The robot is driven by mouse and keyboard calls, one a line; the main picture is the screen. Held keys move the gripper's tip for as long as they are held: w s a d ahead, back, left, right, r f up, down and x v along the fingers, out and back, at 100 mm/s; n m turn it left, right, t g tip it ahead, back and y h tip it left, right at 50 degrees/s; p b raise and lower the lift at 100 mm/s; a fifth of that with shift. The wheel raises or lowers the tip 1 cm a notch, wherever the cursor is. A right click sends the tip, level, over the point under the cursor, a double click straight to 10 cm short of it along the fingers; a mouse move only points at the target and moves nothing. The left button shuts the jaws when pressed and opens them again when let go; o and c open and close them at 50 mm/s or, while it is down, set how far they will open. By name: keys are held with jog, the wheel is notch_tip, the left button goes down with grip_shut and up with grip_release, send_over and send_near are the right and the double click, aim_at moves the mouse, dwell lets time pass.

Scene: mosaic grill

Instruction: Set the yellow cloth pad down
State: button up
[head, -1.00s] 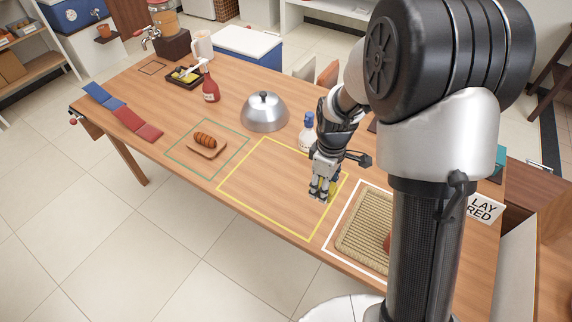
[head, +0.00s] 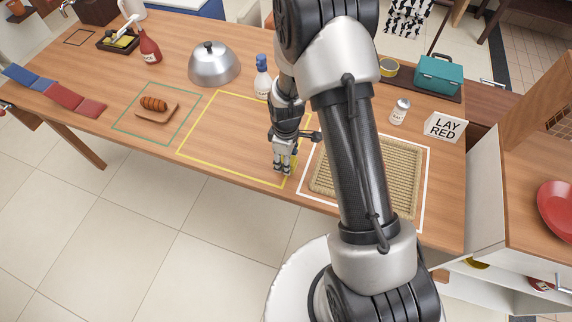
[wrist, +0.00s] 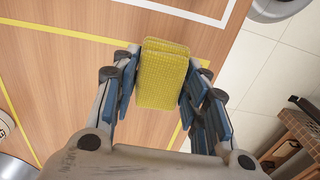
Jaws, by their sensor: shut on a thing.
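My gripper (head: 282,170) is shut on the yellow cloth pad (wrist: 163,75), which sits between the blue-lined fingers in the wrist view. The pad has a woven texture and looks folded or thick. In the head view the fingers point down near the front right corner of the yellow outline (head: 180,152) on the wooden table, and the pad is mostly hidden by the gripper. In the wrist view the yellow line runs behind the pad. I cannot tell whether the pad touches the table.
A woven mat (head: 405,180) in a white outline lies right of my gripper, partly behind my arm. A white-labelled bottle (head: 262,82) and metal dome (head: 214,66) stand behind. A board with a brown roll (head: 153,103) lies left. The yellow outline's middle is clear.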

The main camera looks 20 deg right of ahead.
jog(key=shift+f, duration=1.45)
jog(key=shift+b, duration=0.3)
jog(key=shift+f, duration=0.1)
jog(key=o, duration=1.1)
